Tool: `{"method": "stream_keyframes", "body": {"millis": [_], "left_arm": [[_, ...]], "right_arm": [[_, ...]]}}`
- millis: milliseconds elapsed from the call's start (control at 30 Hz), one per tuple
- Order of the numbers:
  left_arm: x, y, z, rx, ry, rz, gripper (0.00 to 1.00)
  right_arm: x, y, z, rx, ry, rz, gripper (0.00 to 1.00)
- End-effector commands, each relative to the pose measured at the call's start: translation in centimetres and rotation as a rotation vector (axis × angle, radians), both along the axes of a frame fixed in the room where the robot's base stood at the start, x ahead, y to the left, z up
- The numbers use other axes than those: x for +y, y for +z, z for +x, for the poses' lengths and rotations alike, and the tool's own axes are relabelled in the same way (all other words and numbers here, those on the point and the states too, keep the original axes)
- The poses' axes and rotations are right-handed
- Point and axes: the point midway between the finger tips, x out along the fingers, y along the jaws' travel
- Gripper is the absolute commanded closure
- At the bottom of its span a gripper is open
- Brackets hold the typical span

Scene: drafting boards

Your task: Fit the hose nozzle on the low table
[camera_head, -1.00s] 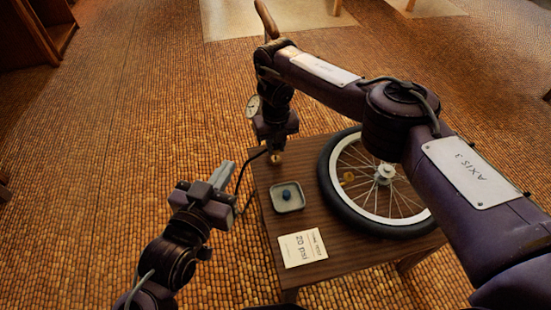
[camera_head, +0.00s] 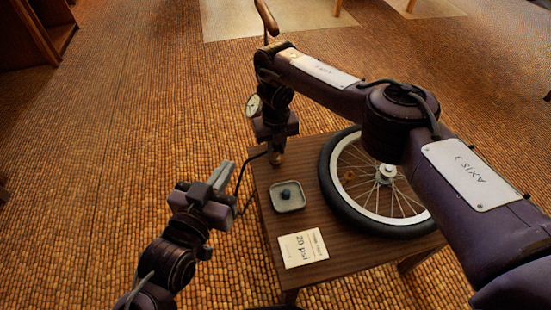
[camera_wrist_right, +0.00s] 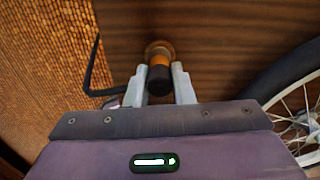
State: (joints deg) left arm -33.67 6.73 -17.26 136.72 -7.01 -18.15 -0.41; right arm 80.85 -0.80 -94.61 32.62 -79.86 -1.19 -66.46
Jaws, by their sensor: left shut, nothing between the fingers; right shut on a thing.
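The nozzle (camera_wrist_right: 160,80) is black with an orange-brass section and a wider brass end. In the right wrist view it sits between the fingers of my right gripper (camera_wrist_right: 160,88), which is shut on it. In the head view the nozzle's brass end (camera_head: 277,159) shows below my right gripper (camera_head: 277,146), over the far left corner of the low table (camera_head: 275,232); I cannot tell whether it touches the wood. A dark hose (camera_head: 243,178) hangs left of the table. My left gripper (camera_head: 229,170) is shut and empty, left of the table.
A spoked wheel with a black tyre (camera_head: 333,195) lies on the table's right, with a small brass part (camera_head: 349,176) inside its rim. A grey dish (camera_head: 276,206) holds a dark blue piece (camera_head: 286,194). A "20 psi" card (camera_head: 303,260) lies near the front.

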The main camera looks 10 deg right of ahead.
Motion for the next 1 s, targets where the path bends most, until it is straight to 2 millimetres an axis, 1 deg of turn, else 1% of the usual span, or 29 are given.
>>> {"method": "stream_keyframes", "body": {"millis": [533, 567, 733, 767, 1000], "left_arm": [[0.0, -1.5, 0.0, 0.000, 0.000, 0.000, 1.00], [0.0, -1.4, 0.0, -0.001, 0.000, 0.000, 1.00], [0.0, -1.3, 0.0, 0.000, 0.000, 0.000, 1.00], [0.0, -1.3, 0.0, 0.000, 0.000, 0.000, 1.00], [0.0, -1.3, 0.0, 0.000, 0.000, 0.000, 1.00]], "right_arm": [[0.0, -1.5, 0.0, 0.000, 0.000, 0.000, 1.00], [0.0, -1.5, 0.0, 0.000, 0.000, 0.000, 0.77], [0.0, -1.4, 0.0, 0.000, 0.000, 0.000, 0.55], [0.0, -1.4, 0.0, 0.000, 0.000, 0.000, 0.53], [0.0, -1.3, 0.0, 0.000, 0.000, 0.000, 0.53]]}}
